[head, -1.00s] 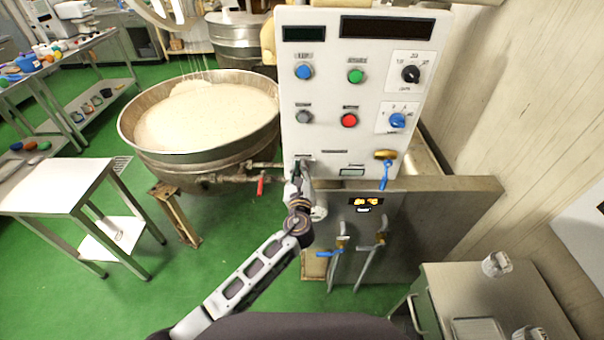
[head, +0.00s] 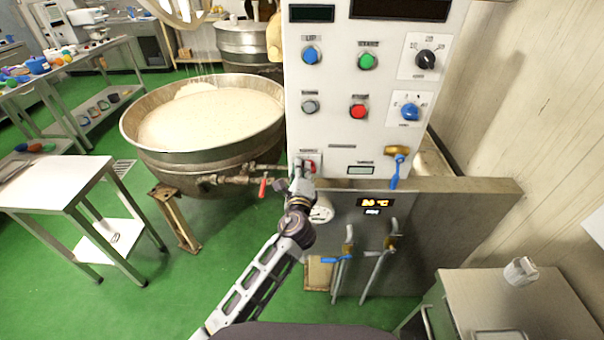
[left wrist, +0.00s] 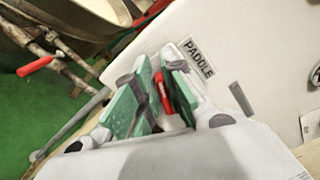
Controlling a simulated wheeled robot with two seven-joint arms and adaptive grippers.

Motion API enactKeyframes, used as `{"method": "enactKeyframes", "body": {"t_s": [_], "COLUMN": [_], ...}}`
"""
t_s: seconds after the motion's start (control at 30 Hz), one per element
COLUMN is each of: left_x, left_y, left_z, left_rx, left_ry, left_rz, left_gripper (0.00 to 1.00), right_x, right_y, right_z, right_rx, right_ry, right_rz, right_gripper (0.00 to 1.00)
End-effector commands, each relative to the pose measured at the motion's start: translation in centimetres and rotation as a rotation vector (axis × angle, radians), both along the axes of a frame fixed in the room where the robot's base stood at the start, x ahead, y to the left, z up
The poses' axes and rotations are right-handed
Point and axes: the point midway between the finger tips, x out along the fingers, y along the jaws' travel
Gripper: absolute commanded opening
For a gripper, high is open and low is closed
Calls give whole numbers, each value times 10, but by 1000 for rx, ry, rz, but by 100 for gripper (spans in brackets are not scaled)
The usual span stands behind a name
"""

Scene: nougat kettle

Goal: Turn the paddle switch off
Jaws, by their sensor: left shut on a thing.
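The paddle switch (head: 310,165) is a small red switch at the lower left of the white control panel, partly hidden by my left gripper in the head view. In the left wrist view the red switch (left wrist: 163,92) sits between the two green-padded fingers, beside a label reading PADDLE (left wrist: 197,58). My left gripper (head: 302,182) is at the panel face, shut on the switch; its fingertips (left wrist: 164,76) are close around it. Whether the switch stands at on or off cannot be told. My right gripper is in neither view.
The control panel (head: 337,135) carries several other knobs and buttons. A large kettle (head: 205,158) of pale mass stands left, with a red-handled valve (head: 263,187) near my arm. Blue-handled valves (head: 338,259) hang below right. A steel table (head: 50,185) stands left; green floor is clear between.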

Motion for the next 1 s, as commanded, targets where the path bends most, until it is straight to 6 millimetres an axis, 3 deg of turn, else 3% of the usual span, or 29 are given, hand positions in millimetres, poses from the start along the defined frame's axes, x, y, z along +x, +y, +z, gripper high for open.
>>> {"method": "enactKeyframes", "body": {"t_s": [0.17, 0.5, 0.7, 1.0], "left_x": [0, 0, 0, 0], "left_y": [1, 2, 3, 3], "left_z": [-8, -11, -13, -12], "left_rx": [-137, -348, -412, -435], "left_ry": [1, 2, 3, 3], "left_rz": [2, 2, 2, 2], "left_gripper": [0, 0, 0, 0], "right_x": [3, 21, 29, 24], "right_y": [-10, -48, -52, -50], "right_z": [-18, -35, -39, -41], "right_rx": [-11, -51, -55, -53], "right_ry": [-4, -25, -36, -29], "right_rz": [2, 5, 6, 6], "right_gripper": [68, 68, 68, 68]}}
